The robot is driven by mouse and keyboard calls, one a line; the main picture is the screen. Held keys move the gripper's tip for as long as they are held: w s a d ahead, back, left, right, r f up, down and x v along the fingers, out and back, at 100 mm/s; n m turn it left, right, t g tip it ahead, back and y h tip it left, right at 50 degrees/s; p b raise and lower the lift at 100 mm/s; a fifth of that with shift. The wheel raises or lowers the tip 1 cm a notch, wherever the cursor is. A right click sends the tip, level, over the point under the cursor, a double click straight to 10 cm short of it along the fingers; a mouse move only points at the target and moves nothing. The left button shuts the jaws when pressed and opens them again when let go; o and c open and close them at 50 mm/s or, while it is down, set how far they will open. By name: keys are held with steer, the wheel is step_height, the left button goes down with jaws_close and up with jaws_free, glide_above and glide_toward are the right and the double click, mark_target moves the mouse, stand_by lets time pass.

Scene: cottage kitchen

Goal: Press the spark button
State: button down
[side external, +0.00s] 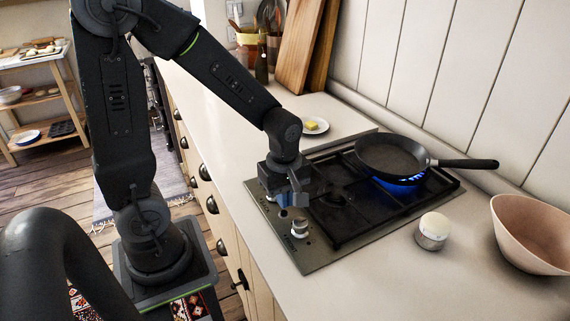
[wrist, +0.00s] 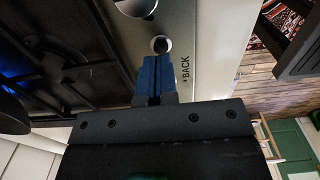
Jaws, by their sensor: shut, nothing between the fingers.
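The gas hob (side external: 325,255) has a steel control strip along its front with knobs. In the wrist view a small dark round button (wrist: 160,44), which looks like the spark button, sits in the strip between a silver knob (wrist: 136,7) and the printed word BACK. My gripper (wrist: 157,62) is shut and empty, its blue fingers right at the button's edge. I cannot tell whether they touch it. In the side view my gripper (side external: 291,201) points down over the strip, and the button is hidden or too small to make out. A knob (side external: 299,228) stands just in front of it.
A black frying pan (side external: 391,155) sits on the back burner over a blue flame (side external: 403,181). A small white-topped jar (side external: 432,230) and a pinkish bowl (side external: 532,233) stand right of the hob. A plate with something yellow (side external: 314,126) is behind my wrist.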

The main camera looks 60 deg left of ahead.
mark_target(284, 213)
step_height(284, 213, up, 11)
steer(key=shift+w+f, duration=0.1)
stand_by(0.7)
steer(key=s+d+r+m+t, duration=0.3)
steer(key=s+m, duration=0.4)
steer(key=m, duration=1.1)
steer(key=r+t, duration=0.1)
steer(key=t, duration=0.1)
steer(key=shift+s+d+r+t, duration=0.2)
steer(key=shift+s+d+t, duration=0.05)
steer(key=shift+d+t, duration=0.05)
stand_by(0.4)
